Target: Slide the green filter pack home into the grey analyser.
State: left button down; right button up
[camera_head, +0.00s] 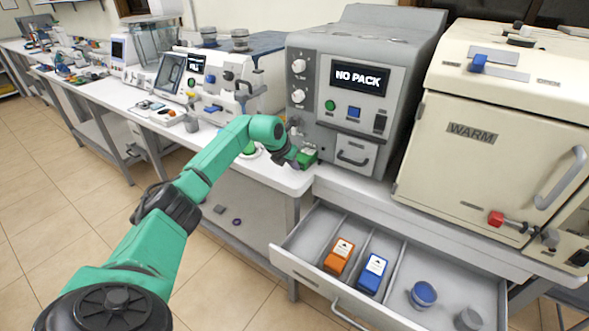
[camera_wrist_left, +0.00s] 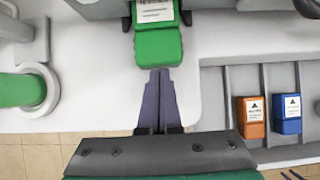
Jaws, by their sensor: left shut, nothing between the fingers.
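The grey analyser (camera_head: 340,100) stands on the bench, and its display reads NO PACK. The green filter pack (camera_head: 305,157) sits at the lower left of the analyser's front. In the left wrist view the pack (camera_wrist_left: 158,46) has its labelled far end at the analyser's edge (camera_wrist_left: 100,8) and its near end sticking out. My left gripper (camera_wrist_left: 158,72) is shut and empty, its fingertips at the near end of the pack; I cannot tell whether they touch it. In the head view the gripper is mostly hidden behind my wrist. My right gripper is not in view.
An open drawer (camera_head: 285,262) below holds an orange pack (camera_head: 339,255), a blue pack (camera_head: 372,273) and a round blue-topped jar (camera_head: 423,295). A cream oven (camera_head: 500,130) marked WARM stands at the right. In the left wrist view a green-topped round item (camera_wrist_left: 22,90) lies left of the gripper.

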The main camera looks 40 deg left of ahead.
pick_arm(q)
jog(key=shift+w+b, duration=0.65)
jog(key=shift+w, duration=0.8)
jog(key=shift+s+a+r+p, duration=0.1)
jog(key=shift+s+r+p, duration=0.2)
jog(key=shift+p, duration=0.25)
jog(key=s+r+p, duration=0.1)
jog(key=s, duration=0.1)
jog(key=s+r+p, duration=0.1)
jog(key=s+p, duration=0.1)
jog(key=s, duration=0.1)
jog(key=s+r+p, duration=0.1)
jog(key=s, duration=0.1)
jog(key=shift+s+r, duration=0.2)
jog(key=shift+s, duration=0.1)
jog(key=shift+w, duration=0.1)
